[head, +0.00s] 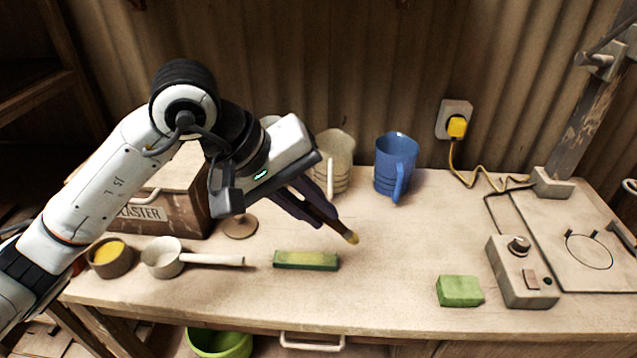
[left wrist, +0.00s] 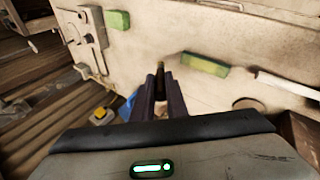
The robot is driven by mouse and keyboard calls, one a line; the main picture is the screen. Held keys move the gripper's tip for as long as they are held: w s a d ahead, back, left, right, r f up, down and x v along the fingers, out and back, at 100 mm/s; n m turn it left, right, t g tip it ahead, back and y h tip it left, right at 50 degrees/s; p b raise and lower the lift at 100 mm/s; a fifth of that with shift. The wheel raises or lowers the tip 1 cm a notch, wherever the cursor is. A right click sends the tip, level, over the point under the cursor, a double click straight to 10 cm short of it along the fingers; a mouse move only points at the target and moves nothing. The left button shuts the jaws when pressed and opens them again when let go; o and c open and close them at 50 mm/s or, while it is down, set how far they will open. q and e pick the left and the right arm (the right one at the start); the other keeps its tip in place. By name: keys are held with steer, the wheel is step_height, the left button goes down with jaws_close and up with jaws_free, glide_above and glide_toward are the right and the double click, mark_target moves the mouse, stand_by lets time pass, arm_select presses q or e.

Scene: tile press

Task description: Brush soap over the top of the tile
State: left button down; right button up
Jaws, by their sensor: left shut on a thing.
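My left gripper (head: 322,212) is shut on a thin dark brush (head: 350,237) with a yellowish tip. The brush slants down to the right, its tip above the bench and apart from other things. In the left wrist view the brush (left wrist: 160,72) sticks out between the fingers. A flat, long green piece (head: 306,260) lies on the bench below and left of the tip. A thicker green block (head: 459,291) lies further right. I cannot tell for sure which is the tile. A small brown bowl (head: 108,257) holds something yellow, perhaps the soap. My right gripper is out of view.
A white pan (head: 163,258) with a long handle is at the left. A wooden box (head: 160,215), a pale jug (head: 337,160) and a blue jug (head: 396,165) stand behind. A control box (head: 522,272) is at the right. The bench's middle is clear.

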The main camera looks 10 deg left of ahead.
mark_target(305, 200)
arm_select(q)
steer(key=shift+r+p, duration=0.65)
steer(key=shift+r, duration=1.05)
steer(key=shift+a+f, duration=0.1)
steer(key=shift+s+a+f+b, duration=0.1)
steer(key=shift+a+f+b, duration=0.1)
steer(key=shift+a+b, duration=0.3)
steer(key=shift+a+f+b, duration=0.1)
steer(key=shift+a+b, duration=0.15)
steer(key=shift+b, duration=0.05)
steer(key=shift+a, duration=0.2)
steer(key=shift+s, duration=0.1)
